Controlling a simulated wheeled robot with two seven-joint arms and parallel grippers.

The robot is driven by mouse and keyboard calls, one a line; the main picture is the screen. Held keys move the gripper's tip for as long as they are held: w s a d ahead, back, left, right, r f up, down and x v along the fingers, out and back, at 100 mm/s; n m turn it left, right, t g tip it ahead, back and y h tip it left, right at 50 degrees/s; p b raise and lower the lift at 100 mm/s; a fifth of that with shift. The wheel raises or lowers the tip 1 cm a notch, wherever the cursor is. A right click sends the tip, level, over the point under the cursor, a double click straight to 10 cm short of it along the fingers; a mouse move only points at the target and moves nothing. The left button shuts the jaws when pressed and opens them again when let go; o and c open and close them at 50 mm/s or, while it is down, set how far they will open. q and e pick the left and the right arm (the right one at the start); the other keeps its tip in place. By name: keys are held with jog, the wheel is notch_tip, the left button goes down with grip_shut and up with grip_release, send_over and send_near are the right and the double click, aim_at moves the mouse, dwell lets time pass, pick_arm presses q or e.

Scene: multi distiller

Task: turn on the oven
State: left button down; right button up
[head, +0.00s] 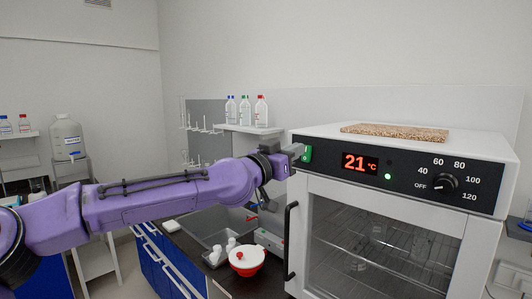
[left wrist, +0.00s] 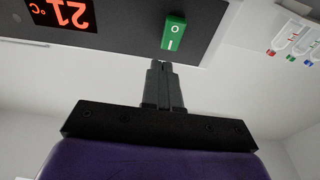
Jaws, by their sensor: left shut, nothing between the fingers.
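The white oven (head: 350,195) stands at the right with its glass door shut. Its black panel has a red display (head: 360,164) reading 21 °C, a lit green lamp (head: 387,176) and a black dial (head: 443,185) marked OFF to 120. A green rocker switch (head: 307,154) sits at the panel's left end; it also shows in the left wrist view (left wrist: 174,31), marked O and I. My left gripper (head: 297,151) is shut and empty, its tips close to the switch; in the left wrist view the fingertips (left wrist: 161,65) appear just short of it. Contact is unclear. My right gripper is not in view.
A brown slab (head: 394,132) lies on the oven top. A red and white bowl (head: 246,259) stands on the dark counter left of the oven, below my left arm. The oven's black door handle (head: 291,240) sticks out. Bottles (head: 261,110) stand on a shelf behind.

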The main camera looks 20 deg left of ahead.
pick_arm(q)
jog(key=s+a+r+p, duration=0.15)
jog(key=s+a, duration=0.25)
jog(key=s, duration=0.6)
notch_tip(320, 180, down, 43)
jog(key=s+a+n+g+y+b, duration=0.25)
jog(key=n+g+y, duration=0.45)
jog(key=n, duration=0.8)
jog(key=s+a+f+g+y+b, duration=0.1)
jog(key=s+f+g+y, duration=0.1)
jog(key=s+f, duration=0.6)
jog(key=s+a+f+g+y+b, duration=0.1)
jog(key=s+a+f+g, duration=0.1)
jog(key=s+f, duration=0.6)
jog(key=s+a+f+m+g+b, duration=0.1)
jog(key=s+f+m+g, duration=0.1)
jog(key=s+f, duration=0.4)
jog(key=s+a+f+m+g+b, duration=0.1)
jog(key=s+f+g, duration=0.1)
jog(key=s+f, duration=0.5)
jog(key=s, duration=0.3)
jog(key=shift+s+a+f+m+y, duration=0.15)
jog(key=shift+s+a+m+y, duration=0.2)
jog(key=shift+s+m+y, duration=0.05)
